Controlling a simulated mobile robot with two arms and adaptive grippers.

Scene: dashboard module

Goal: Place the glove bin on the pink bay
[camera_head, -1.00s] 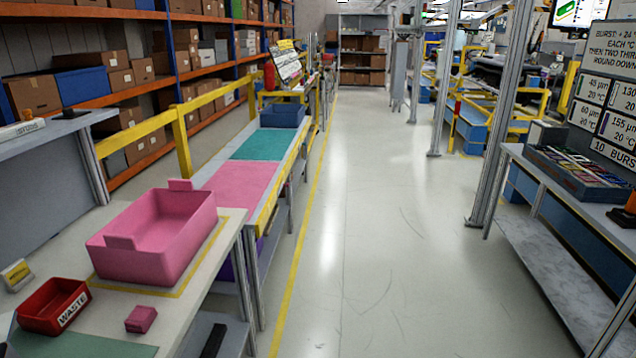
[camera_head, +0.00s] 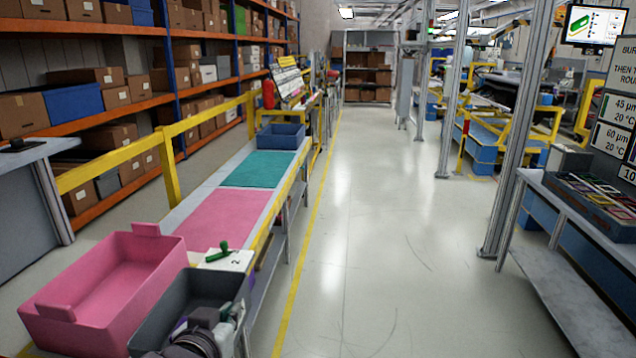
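A pink open bin (camera_head: 100,290) with raised tabs at its far and near ends is at the lower left. It matches the pink bay in colour, but I read no glove label on it. The pink bay (camera_head: 225,212) is a flat, empty pink panel on the long bench beyond it. My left gripper (camera_head: 205,325) is at the bottom, right of the pink bin and overlapping a dark grey open bin (camera_head: 165,308). Its fingers are not clear, and I cannot tell whether it touches either bin. My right gripper is out of view.
A teal bay (camera_head: 258,169) lies empty beyond the pink one, with a blue bin (camera_head: 281,136) behind it. A small green object (camera_head: 222,248) is near the bench's close end. A yellow rail (camera_head: 168,175) runs along the left. The aisle floor (camera_head: 360,240) is clear.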

